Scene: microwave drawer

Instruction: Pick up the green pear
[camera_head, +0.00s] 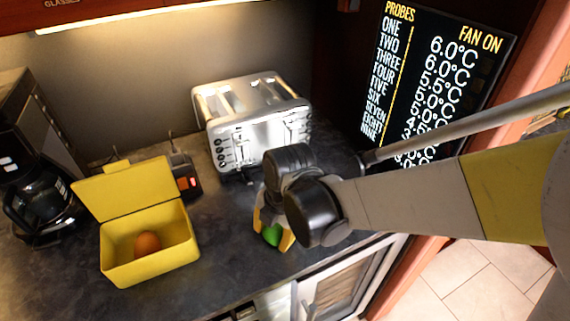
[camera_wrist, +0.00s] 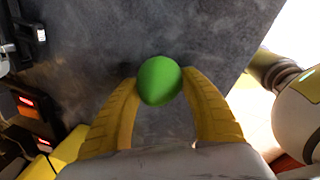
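The green pear (camera_wrist: 159,80) sits between the two yellow fingertips of my gripper (camera_wrist: 160,83) in the wrist view. Both fingers appear to touch its sides, so my gripper looks shut on it. In the head view, the pear (camera_head: 271,235) shows low between the fingers of my gripper (camera_head: 272,236), over the dark counter near its front edge. My wrist and fingers hide part of it there. I cannot tell whether the pear rests on the counter or is just above it.
An open yellow box (camera_head: 150,270) with a brown egg-like object (camera_head: 147,244) stands left of my gripper. A silver toaster (camera_head: 255,115) stands behind it. A coffee maker (camera_head: 40,195) is at far left. A dark display (camera_head: 440,85) is at the right.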

